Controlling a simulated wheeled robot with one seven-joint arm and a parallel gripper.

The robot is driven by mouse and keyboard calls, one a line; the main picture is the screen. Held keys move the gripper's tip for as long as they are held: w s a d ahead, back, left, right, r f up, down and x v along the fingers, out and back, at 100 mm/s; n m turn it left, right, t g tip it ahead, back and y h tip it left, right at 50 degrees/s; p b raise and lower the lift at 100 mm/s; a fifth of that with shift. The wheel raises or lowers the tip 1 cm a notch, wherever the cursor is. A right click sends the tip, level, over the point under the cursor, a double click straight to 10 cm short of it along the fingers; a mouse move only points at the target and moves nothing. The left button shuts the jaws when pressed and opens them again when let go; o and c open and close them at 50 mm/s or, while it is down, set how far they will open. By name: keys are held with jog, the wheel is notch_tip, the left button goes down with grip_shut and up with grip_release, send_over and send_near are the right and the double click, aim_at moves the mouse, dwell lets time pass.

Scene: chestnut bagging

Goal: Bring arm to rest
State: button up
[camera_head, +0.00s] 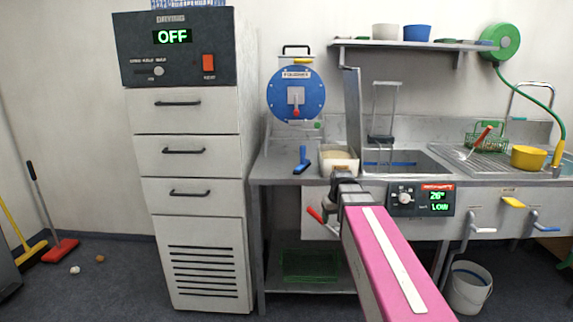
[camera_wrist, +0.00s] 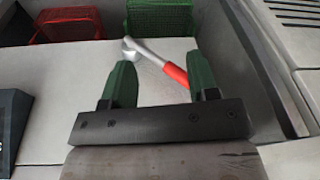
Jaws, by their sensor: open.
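My arm (camera_head: 385,260), with its pink link, reaches from the bottom of the head view to the counter's front edge. My gripper (camera_wrist: 160,78) shows in the wrist view with two green fingers spread apart and nothing held between them. A metal lever with a red handle (camera_wrist: 174,73) shows beyond the fingers, its red end close to the right finger; I cannot tell if they touch. A red handle (camera_head: 315,215) also shows left of the arm in the head view. The fingers cannot be made out in the head view.
A steel counter (camera_head: 285,172) with a sink (camera_head: 398,160) runs behind the arm. A pale bin (camera_head: 340,160) and a blue tool (camera_head: 302,160) stand on it. A control box (camera_head: 421,201) reads 26° LOW. The drying cabinet (camera_head: 185,110) reads OFF. Open floor lies front left.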

jog(key=s+d+f+m+g+h, duration=0.1)
jog(key=s+f+m, duration=0.1)
jog(key=s+f, duration=1.1)
notch_tip(320, 180, down, 4)
jog(key=shift+s+d+f+g, duration=0.2)
jog(key=shift+s+f+g, duration=0.05)
jog(key=shift+s+g, duration=0.15)
